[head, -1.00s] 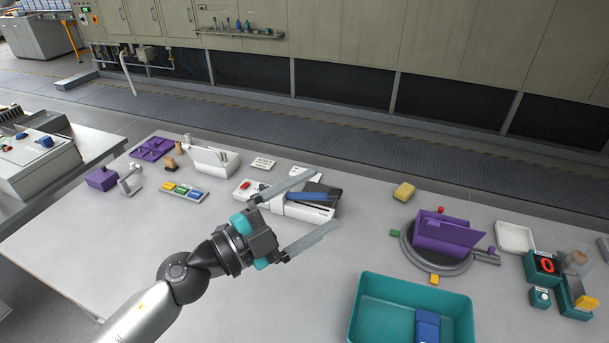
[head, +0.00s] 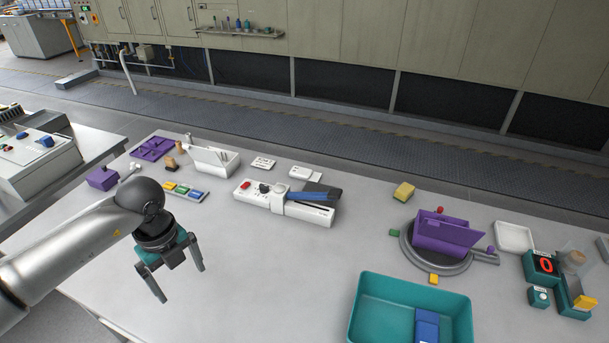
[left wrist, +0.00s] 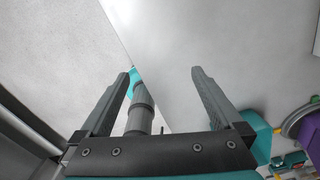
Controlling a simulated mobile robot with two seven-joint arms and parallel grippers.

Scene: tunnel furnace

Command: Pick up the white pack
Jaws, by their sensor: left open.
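Which thing is the white pack is not certain. A small flat white piece (head: 305,173) lies on the table behind the white device and fits best. A flat white card with dark print (head: 263,163) lies to its left. My left gripper (head: 182,284) is open and empty over the front left of the table, pointing down, well apart from both. In the left wrist view its two fingers (left wrist: 160,75) stand wide apart with nothing held between them. My right gripper is not seen.
A white device (head: 312,213) with a blue and black part stands mid-table. A white holder (head: 228,169) and coloured tiles (head: 185,192) are at the left. A teal bin (head: 360,318), a purple holder on a round base (head: 445,233) and a white tray (head: 514,237) are at the right.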

